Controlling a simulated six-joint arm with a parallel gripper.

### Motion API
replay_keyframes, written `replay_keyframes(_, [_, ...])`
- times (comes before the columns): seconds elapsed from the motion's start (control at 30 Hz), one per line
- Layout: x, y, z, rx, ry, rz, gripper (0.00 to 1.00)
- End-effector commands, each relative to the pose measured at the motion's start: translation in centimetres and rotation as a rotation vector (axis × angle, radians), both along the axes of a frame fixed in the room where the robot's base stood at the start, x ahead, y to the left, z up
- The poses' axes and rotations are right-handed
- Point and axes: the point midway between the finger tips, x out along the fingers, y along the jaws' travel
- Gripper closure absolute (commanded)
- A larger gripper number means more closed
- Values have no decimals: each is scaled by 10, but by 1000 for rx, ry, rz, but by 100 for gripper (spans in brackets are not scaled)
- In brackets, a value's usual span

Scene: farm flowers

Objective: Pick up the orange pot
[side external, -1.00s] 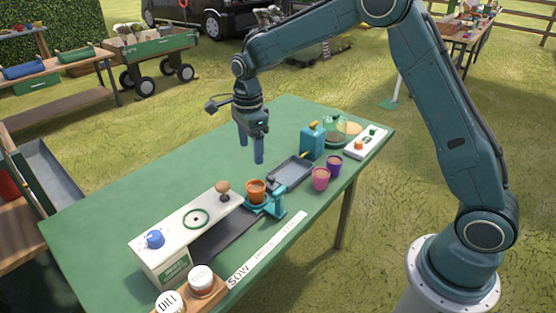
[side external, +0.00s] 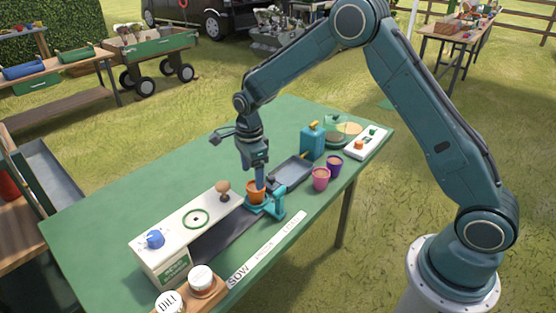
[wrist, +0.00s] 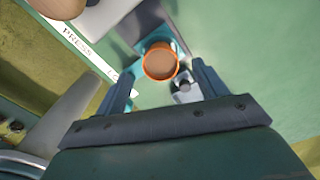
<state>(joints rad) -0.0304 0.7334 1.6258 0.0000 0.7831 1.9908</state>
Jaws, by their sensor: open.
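The orange pot (side external: 256,190) stands upright on a teal holder (side external: 270,208) at the end of the dark strip on the green table. My gripper (side external: 256,182) is lowered close above the pot in the side view, and one finger overlaps it there. In the wrist view the orange pot (wrist: 160,62) shows its round rim and brown inside. It lies ahead of and between the two open fingers of my gripper (wrist: 160,80). Nothing is held. I cannot tell whether a finger touches the pot.
A white machine (side external: 185,225) with a blue knob and a wooden knob (side external: 222,188) stands left of the pot. The table's far left is clear.

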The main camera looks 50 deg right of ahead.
Motion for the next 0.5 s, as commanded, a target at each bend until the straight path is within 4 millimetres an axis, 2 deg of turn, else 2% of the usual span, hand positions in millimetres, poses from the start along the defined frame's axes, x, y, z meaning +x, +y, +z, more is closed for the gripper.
replay_keyframes(0.37, [0, -1, -9, 0, 0, 0, 29])
replay_keyframes(0.5, [-2, -3, -18, 0, 1, -1, 29])
